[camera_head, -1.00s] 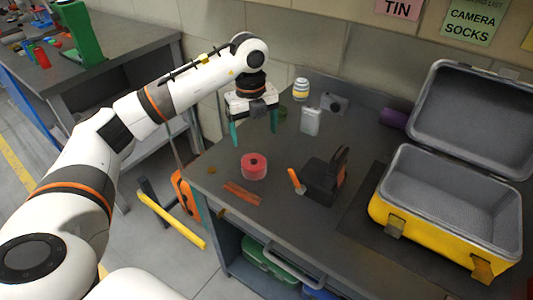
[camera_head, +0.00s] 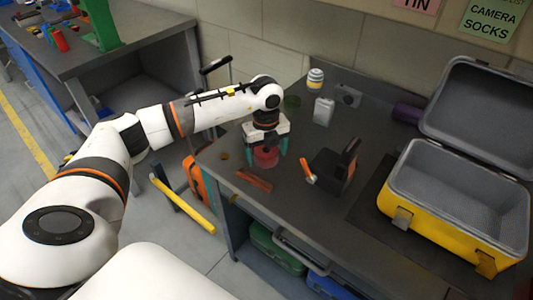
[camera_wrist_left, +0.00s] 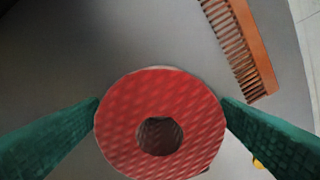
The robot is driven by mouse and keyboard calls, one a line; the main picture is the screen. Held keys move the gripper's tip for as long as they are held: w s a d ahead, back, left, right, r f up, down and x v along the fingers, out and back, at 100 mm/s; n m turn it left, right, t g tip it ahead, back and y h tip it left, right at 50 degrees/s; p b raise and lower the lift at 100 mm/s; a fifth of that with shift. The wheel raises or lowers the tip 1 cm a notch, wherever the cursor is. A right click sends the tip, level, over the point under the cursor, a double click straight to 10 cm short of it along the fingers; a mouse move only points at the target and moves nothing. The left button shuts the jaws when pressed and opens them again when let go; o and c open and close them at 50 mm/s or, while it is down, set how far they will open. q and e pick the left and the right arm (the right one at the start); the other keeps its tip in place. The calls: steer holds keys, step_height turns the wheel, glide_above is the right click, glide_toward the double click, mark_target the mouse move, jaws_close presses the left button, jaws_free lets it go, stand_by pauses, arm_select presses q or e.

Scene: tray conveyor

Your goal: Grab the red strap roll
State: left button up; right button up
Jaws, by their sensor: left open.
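The red strap roll (camera_head: 265,158) lies on the dark workbench, partly hidden by my left gripper in the head view. In the left wrist view the roll (camera_wrist_left: 160,140) is seen from above as a red ring with a dark central hole. My left gripper (camera_head: 266,156) points down over it with its green fingers open, one on each side of the roll. In the wrist view the fingertips (camera_wrist_left: 162,100) lie close to the roll's left and right edges; I cannot tell whether they touch it. My right gripper is not in view.
An orange-brown comb (camera_head: 254,180) lies just in front of the roll, also in the wrist view (camera_wrist_left: 240,45). A black holder (camera_head: 335,168) and orange-handled tool (camera_head: 308,172) stand to the right. An open yellow case (camera_head: 440,232) sits further right. A white bottle (camera_head: 323,111) stands behind.

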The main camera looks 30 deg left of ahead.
arm_select(q)
steer(key=c, duration=1.1)
steer(key=shift+c, duration=0.2)
steer(key=shift+r, duration=0.15)
